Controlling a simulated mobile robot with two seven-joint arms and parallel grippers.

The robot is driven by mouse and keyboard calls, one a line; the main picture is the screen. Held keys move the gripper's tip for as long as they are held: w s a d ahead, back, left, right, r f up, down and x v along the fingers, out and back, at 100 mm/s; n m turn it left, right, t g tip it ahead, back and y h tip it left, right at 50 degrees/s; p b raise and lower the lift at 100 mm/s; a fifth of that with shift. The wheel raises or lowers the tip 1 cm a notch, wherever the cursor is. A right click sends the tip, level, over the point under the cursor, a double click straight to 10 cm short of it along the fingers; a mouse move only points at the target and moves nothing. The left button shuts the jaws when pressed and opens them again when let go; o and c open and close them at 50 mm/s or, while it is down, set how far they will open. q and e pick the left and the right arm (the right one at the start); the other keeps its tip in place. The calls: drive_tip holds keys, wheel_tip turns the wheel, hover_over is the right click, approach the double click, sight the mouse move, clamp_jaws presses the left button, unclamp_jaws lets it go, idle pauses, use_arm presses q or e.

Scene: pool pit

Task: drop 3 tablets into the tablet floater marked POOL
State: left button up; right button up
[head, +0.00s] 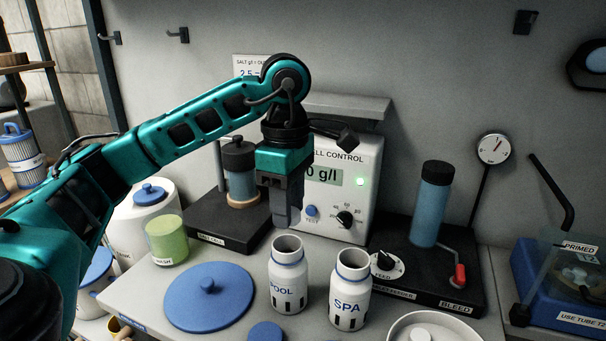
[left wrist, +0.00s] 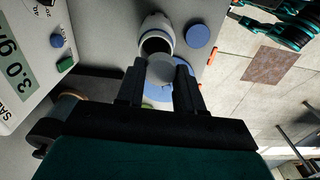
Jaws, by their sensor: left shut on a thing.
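The floater marked POOL (head: 287,277) stands upright and open-topped on the bench, a white bottle with dark slots. A matching floater marked SPA (head: 350,290) stands to its right. My left gripper (head: 284,217) points down just above and behind the POOL floater's mouth. In the left wrist view its fingers are shut on a pale grey round tablet (left wrist: 161,70). An open white floater (left wrist: 157,34) shows just beyond the tablet, its label unreadable there; its position fits the POOL one. The tablet is hidden in the head view. My right gripper is not in view.
A large blue lid (head: 208,297) and a small blue cap (head: 266,333) lie on the bench. A green jar (head: 167,241) stands at left. A white dish (head: 400,325) is at the front right. The control box (head: 352,170) and black feeder stand (head: 440,282) are behind.

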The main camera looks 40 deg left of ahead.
use_arm(q)
drive_tip(key=shift+w+a+r+n, duration=0.15)
drive_tip(key=shift+a+r+n, duration=0.35)
drive_tip(key=shift+n, duration=0.2)
drive_tip(key=shift+f, duration=0.6)
wheel_tip(320, 180, down, 3)
drive_tip(key=shift+r+b, duration=0.1)
drive_tip(key=shift+b, duration=0.35)
drive_tip(key=shift+f+b, duration=0.55)
drive_tip(key=shift+f, duration=0.35)
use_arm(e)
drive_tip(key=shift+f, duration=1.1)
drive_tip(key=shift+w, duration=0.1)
use_arm(q)
drive_tip(key=o, duration=1.1)
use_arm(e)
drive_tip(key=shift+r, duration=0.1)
